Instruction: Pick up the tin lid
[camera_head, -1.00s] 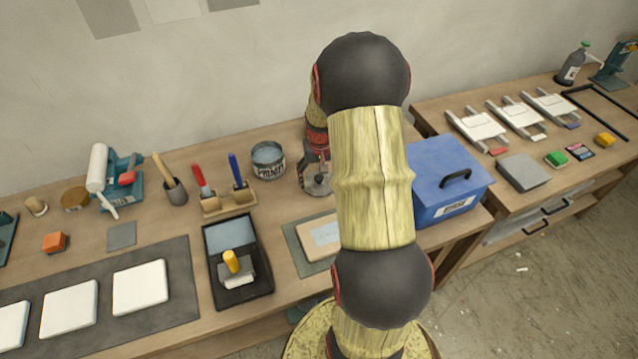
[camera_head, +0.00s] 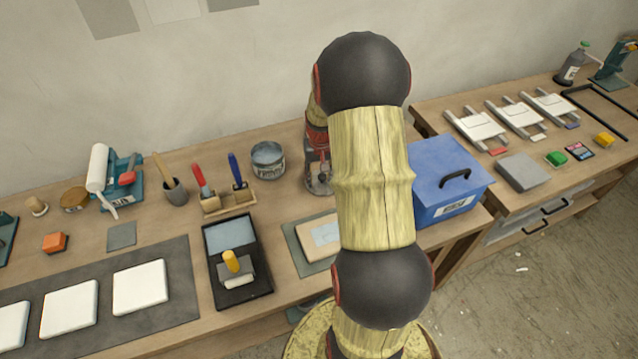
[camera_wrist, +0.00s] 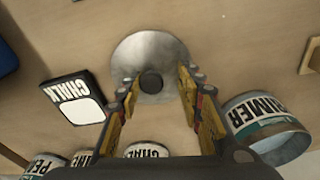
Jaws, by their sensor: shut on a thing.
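The tin lid (camera_wrist: 150,45) is a round grey metal disc with a dark round knob at its middle. In the wrist view it lies between and just beyond my fingertips. My gripper (camera_wrist: 158,80) is shut on the lid, with one yellow-padded finger on each side of the knob. The exact contact is hard to make out. In the head view my gripper (camera_head: 318,163) points down at the bench behind my arm, and part of the lid (camera_head: 319,185) shows beneath it. I cannot tell whether the lid touches the bench.
An open primer tin (camera_head: 268,160) stands left of my gripper; it also shows in the wrist view (camera_wrist: 265,128). A dark box labelled chalk (camera_wrist: 73,97) and several labelled tins are near. A blue lidded box (camera_head: 445,180) stands to the right, beside my arm.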

